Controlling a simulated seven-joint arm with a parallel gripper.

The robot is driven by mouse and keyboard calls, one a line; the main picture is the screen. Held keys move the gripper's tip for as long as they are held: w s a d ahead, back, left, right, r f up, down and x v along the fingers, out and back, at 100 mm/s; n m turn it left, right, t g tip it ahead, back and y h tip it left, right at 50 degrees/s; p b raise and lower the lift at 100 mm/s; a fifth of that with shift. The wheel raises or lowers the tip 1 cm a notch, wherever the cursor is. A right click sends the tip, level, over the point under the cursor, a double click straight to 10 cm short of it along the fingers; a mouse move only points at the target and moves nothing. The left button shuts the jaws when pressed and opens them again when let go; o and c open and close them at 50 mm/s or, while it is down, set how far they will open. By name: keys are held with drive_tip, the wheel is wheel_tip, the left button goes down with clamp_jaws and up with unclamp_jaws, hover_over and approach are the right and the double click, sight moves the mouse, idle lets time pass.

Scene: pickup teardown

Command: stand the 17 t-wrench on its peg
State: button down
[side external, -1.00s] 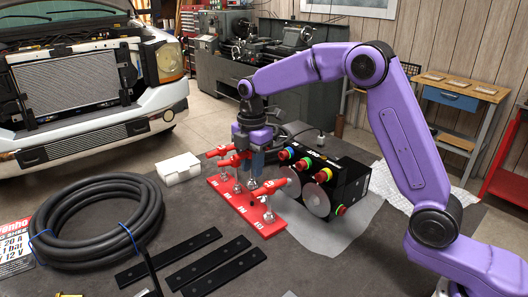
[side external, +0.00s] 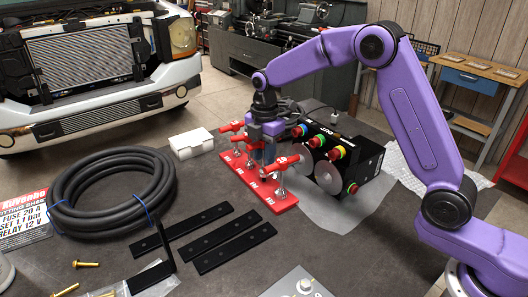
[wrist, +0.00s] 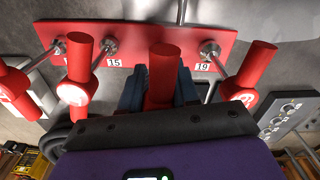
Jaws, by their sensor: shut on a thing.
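In the wrist view the blue-grey fingers of my gripper (wrist: 160,82) are shut on the red handle of a T-wrench (wrist: 163,62), taken as the 17. It lies between the labels 15 and 19 of the red rack (wrist: 135,33). In the side view my gripper (side external: 268,150) is low over the middle of the rack (side external: 285,203), pointing down. The handle hides the rack's label between 15 and 19. The held wrench's lower end and its peg are hidden, so I cannot tell whether it sits on the peg.
The 19 wrench (side external: 287,161) stands close on one side, other red wrenches (side external: 232,127) on the other. A black box with coloured knobs (side external: 345,160) is just right of the rack. A white block (side external: 191,143), coiled hose (side external: 110,190) and black bars (side external: 232,251) lie left and in front.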

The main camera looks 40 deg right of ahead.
sight(260, 144)
idle(0.4)
drive_tip(key=shift+f, duration=1)
drive_tip(key=c, duration=0.8)
unclamp_jaws()
drive_tip(key=shift+o, duration=0.2)
drive_tip(key=shift+r, duration=3.5)
